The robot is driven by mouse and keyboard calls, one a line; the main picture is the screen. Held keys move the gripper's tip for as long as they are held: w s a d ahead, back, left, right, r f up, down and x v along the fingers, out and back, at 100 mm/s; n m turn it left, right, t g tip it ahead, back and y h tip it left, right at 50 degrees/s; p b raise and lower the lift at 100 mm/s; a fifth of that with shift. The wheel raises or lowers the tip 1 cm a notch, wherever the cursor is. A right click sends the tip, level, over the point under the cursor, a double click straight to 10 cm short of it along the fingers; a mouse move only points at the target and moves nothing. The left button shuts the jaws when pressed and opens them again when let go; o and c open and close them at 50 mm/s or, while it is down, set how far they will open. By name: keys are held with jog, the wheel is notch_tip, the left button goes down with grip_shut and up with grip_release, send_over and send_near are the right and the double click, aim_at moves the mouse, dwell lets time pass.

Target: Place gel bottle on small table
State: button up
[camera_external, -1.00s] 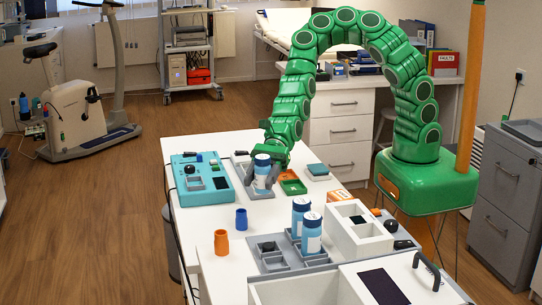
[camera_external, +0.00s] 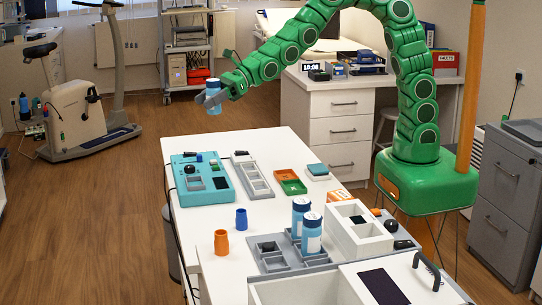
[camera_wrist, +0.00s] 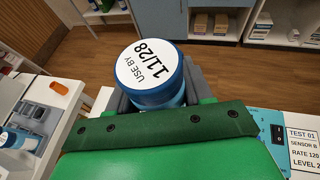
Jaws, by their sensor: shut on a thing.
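My gripper (camera_external: 213,98) is shut on a blue gel bottle (camera_external: 213,90) and holds it upright in the air, above and beyond the far end of the white table (camera_external: 215,220). In the wrist view the bottle's white round cap label (camera_wrist: 147,65) reads "USE BY 11/28", with the grey fingers on either side of it. Two similar blue bottles (camera_external: 311,233) stand in the grey tray near the front. I cannot tell which surface is the small table.
An exercise bike (camera_external: 75,110) and a wheeled rack (camera_external: 187,60) are behind. Open wooden floor lies left.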

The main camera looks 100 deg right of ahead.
jog(key=s+d+f+n+g+y, duration=0.2)
jog(key=s+d+f+n+y, duration=0.15)
jog(key=s+d+f, duration=0.55)
jog(key=s+d+f+n+g+y, duration=0.1)
jog(key=s+f+n+g+y, duration=0.15)
jog(key=s, duration=1.15)
jog(key=s+d+f+n+g+y, duration=0.1)
jog(key=s+f+n+g+y, duration=0.15)
jog(key=s, duration=1.05)
jog(key=shift+n, duration=0.35)
jog(key=w+d+f, duration=0.1)
jog(key=w+f, duration=0.1)
jog(key=w, duration=0.1)
jog(key=w+d+f, duration=0.1)
jog(key=w+f, duration=0.2)
jog(key=w, duration=0.1)
jog(key=w+f, duration=0.3)
jog(key=w, duration=0.1)
jog(key=shift+w+d+f, duration=0.2)
jog(key=shift+w+d, duration=0.05)
jog(key=shift+d, duration=0.15)
jog(key=shift+w+d+f, duration=0.2)
jog(key=shift+w+f, duration=0.55)
jog(key=shift+f, duration=1.65)
jog(key=shift+f, duration=0.1)
